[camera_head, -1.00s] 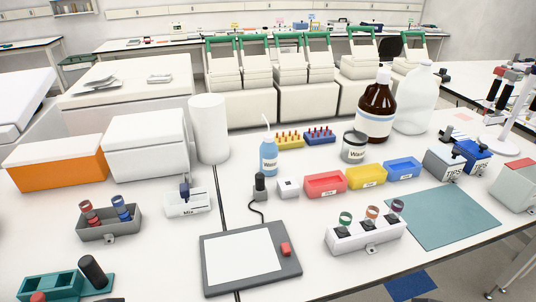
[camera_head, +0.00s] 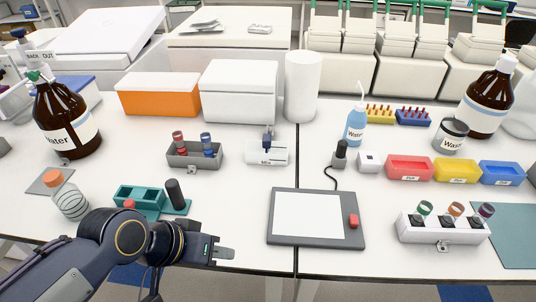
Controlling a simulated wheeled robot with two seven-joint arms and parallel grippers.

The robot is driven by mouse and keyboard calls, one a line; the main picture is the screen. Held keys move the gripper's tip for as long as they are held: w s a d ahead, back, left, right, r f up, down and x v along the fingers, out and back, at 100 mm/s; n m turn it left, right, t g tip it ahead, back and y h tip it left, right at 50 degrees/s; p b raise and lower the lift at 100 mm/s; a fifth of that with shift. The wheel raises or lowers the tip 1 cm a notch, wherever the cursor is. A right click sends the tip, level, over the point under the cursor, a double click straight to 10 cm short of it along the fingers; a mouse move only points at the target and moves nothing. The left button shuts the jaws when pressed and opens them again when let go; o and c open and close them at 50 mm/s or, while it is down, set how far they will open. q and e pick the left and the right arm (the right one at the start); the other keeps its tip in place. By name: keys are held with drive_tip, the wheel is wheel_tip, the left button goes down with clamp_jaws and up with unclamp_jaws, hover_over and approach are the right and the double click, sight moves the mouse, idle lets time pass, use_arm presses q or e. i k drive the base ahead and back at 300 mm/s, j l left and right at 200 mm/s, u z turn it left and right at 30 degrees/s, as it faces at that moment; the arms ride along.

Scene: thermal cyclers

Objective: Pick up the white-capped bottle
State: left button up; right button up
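A brown bottle with a white cap (camera_head: 487,99) and a pale label stands upright at the back right of the table, in the head view. A grey-lidded pot labelled waste stands in front of it on its left side. My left gripper (camera_head: 224,253) is at the table's front edge, left of the middle, far from this bottle. Its fingertips point right and nothing shows held in it; the side angle hides whether the fingers are apart. My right gripper is out of view.
Another brown bottle (camera_head: 67,119), labelled water, stands at the left. An orange-capped bottle (camera_head: 70,200) and a teal rack (camera_head: 139,196) are near my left arm. Red (camera_head: 410,168), yellow (camera_head: 457,171) and blue trays lie before the white-capped bottle. A flat balance (camera_head: 283,246) is front centre.

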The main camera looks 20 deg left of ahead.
sight(356, 122)
drive_tip(key=u, duration=0.9)
drive_tip(key=k+l+u, duration=0.15)
drive_tip(key=l+u, duration=0.2)
drive_tip(key=k+l+u, duration=0.3)
drive_tip(key=l, duration=0.15)
drive_tip(key=i+l, duration=0.3)
